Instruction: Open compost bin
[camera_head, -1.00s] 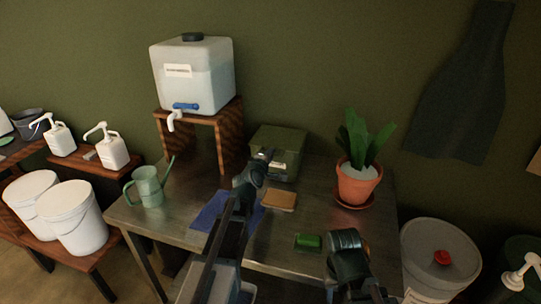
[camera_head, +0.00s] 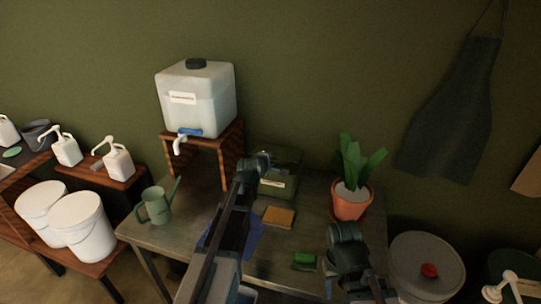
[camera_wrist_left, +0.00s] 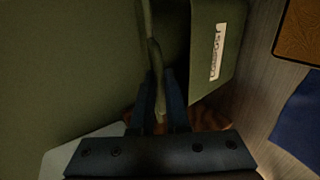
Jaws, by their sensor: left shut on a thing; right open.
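The compost bin (camera_head: 277,187) is a green box with a pale label at the back of the table. In the left wrist view, its front (camera_wrist_left: 207,60) shows the word COMPOST. My left gripper (camera_head: 262,162) is at the bin's upper left side. In the left wrist view, its fingers (camera_wrist_left: 158,88) are shut on a thin green edge, which looks like the bin's lid (camera_wrist_left: 153,50). A dark gap shows between this edge and the labelled front, so the lid looks partly raised; how far is hard to tell. My right gripper (camera_head: 345,234) is open and empty over the table's right front.
A potted plant (camera_head: 352,205) stands right of the bin. A water container (camera_head: 198,105) sits on a wooden stand (camera_head: 231,150) to the left. A watering can (camera_head: 155,206), a blue cloth (camera_head: 250,236), a brown sponge (camera_head: 279,216) and a green block (camera_head: 304,261) are on the table (camera_head: 185,236).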

